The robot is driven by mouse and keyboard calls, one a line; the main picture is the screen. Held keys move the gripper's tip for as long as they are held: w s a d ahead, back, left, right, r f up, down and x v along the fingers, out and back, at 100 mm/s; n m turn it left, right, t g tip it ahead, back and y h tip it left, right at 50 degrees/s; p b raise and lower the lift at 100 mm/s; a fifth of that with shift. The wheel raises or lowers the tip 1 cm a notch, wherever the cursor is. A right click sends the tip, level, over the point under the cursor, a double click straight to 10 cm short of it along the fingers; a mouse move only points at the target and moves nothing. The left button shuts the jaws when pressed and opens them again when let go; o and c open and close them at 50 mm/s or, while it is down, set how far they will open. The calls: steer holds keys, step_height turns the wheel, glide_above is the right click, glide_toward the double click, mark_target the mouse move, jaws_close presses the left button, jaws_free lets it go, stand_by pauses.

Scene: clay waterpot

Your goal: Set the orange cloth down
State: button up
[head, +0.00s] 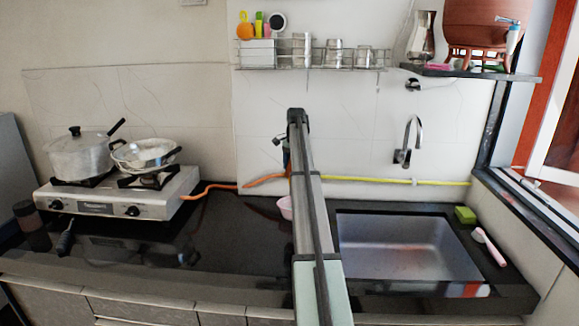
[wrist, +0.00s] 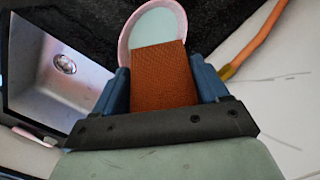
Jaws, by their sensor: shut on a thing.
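The orange cloth (wrist: 163,80) shows in the wrist view as a flat rust-orange piece with a woven texture. My gripper (wrist: 159,68) is shut on it, with one blue finger at each side. A pink bowl (wrist: 124,45) with a pale green inside shows just beyond the cloth, which covers part of it; I cannot tell whether they touch. In the head view my arm hides most of my gripper (head: 285,152), and the cloth cannot be made out. The gripper is above the counter there, near the wall.
The sink (head: 405,247) lies right of my arm, with a tap (head: 408,142) behind. A gas stove (head: 120,193) with two pots stands left. An orange hose (head: 215,187) runs along the wall. The dark counter (head: 235,235) between stove and arm is mostly clear.

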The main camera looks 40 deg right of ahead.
steer(key=n, duration=0.2)
steer(key=s+d+f+n, duration=0.1)
steer(key=n+h, duration=0.1)
steer(key=n, duration=0.1)
steer(key=shift+s+d+f+n, duration=0.15)
steer(key=shift+s+n, duration=0.15)
steer(key=n, duration=0.1)
steer(key=n+t, duration=0.1)
steer(key=s+n, duration=0.1)
steer(key=n, duration=0.1)
steer(key=shift+s+d+f+h, duration=0.1)
steer(key=shift+d+f+h, duration=0.1)
steer(key=shift+f+h, duration=0.2)
steer(key=shift+s+a+f+n+t+y, duration=0.15)
steer(key=shift+f+n+t, duration=0.45)
steer(key=shift+f+n, duration=1)
steer(key=shift+s+d+f+n+t+y, duration=0.2)
steer(key=shift+f+n+t, duration=0.6)
steer(key=shift+f, duration=1.35)
steer(key=shift+s+a+f+n+t+y, duration=0.15)
steer(key=shift+f+n+t+y, duration=0.2)
steer(key=shift+f+n, duration=1.3)
steer(key=shift+w+f+m, duration=0.1)
steer(key=shift+f+m, duration=0.15)
steer(key=o, duration=1.1)
